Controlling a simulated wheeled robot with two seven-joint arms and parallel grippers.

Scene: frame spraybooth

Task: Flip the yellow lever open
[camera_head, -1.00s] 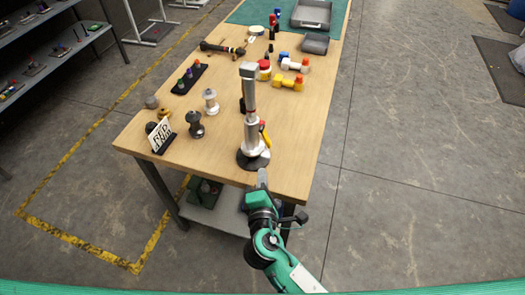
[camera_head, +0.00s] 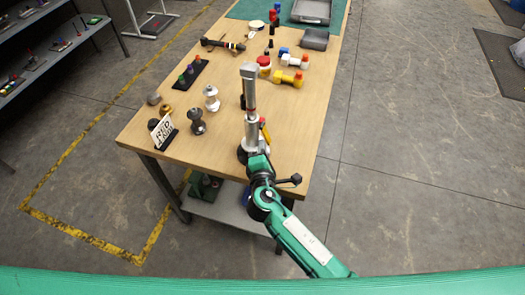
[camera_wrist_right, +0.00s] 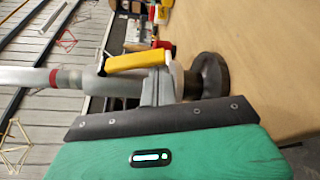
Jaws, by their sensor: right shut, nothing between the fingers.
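The yellow lever (camera_head: 266,133) sits on the right side of a silver upright post (camera_head: 251,122) with a dark round base, near the table's front edge. In the right wrist view the lever (camera_wrist_right: 138,60) is a yellow bar with a dark end, lying along the post (camera_wrist_right: 125,83); the dark base (camera_wrist_right: 212,78) is to the right. My right gripper (camera_head: 257,157) is at the lower part of the post, partly covering the base. In the right wrist view its shut fingers (camera_wrist_right: 158,86) are close beside the lever; I cannot tell whether they touch. My left gripper is not in view.
On the wooden table (camera_head: 300,150), a sign (camera_head: 163,133), a dark grey spool-shaped part (camera_head: 197,121) and a silver one (camera_head: 211,98) stand left of the post. Yellow and white parts (camera_head: 289,78) lie behind it. The table's right front is clear.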

